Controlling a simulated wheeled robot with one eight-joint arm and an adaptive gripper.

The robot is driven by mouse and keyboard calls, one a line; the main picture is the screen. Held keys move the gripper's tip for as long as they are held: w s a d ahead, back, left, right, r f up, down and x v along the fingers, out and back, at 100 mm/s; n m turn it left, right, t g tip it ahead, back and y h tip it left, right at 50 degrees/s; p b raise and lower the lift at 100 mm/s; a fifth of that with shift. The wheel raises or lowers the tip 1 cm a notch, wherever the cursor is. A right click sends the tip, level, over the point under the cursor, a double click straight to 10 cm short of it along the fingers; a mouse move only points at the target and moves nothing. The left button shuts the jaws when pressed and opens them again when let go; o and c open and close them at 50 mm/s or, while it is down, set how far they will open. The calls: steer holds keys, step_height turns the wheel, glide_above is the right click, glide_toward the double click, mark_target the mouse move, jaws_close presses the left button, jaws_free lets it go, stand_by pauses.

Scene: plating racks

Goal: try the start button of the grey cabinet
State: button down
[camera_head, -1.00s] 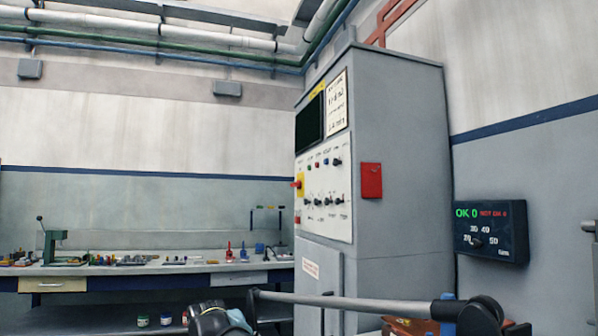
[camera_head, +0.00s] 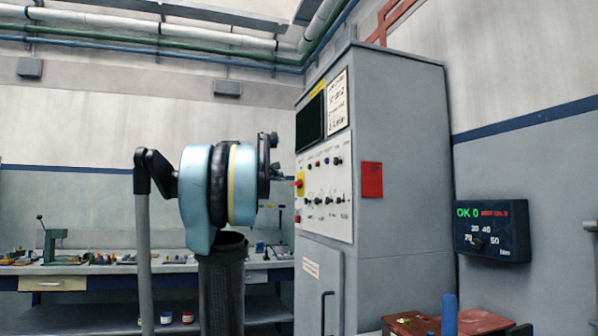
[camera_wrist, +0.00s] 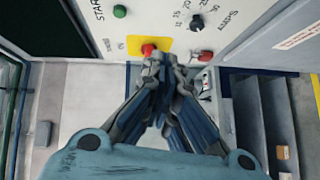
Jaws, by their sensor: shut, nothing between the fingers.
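The grey cabinet (camera_head: 400,140) stands right of centre in the head view, with a pale control panel (camera_head: 340,215) on its front. In the wrist view a green button (camera_wrist: 120,11) sits beside the lettering START on that panel. A red button (camera_wrist: 148,49) on a yellow plate (camera_wrist: 136,44) lies nearer my fingers. My gripper (camera_wrist: 160,62) is shut and empty, its tips close to the red button and apart from the green one in the picture. Whether they touch the red button I cannot tell. In the head view my arm's end is left of the panel, and the fingertips are hard to make out.
A workbench (camera_head: 110,268) with small tools runs along the back wall. A dark display box (camera_head: 492,232) hangs on the right wall. A red box (camera_head: 371,180) is on the cabinet's side.

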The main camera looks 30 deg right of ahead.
mark_target(309, 167)
steer(key=w+d+r+n+t, duration=0.1)
steer(key=w+d+r+n, duration=0.1)
steer(key=r, duration=0.4)
steer(key=shift+w+d+h, duration=0.3)
steer(key=shift+w+d, duration=0.15)
steer(key=shift+w, duration=0.05)
steer(key=s+d+x, duration=0.1)
steer(key=s+x, duration=0.1)
steer(key=x, duration=1)
steer(key=shift+d, duration=0.6)
steer(key=shift+r, duration=0.1)
steer(key=shift+s+d, duration=0.25)
steer(key=shift+d, duration=0.6)
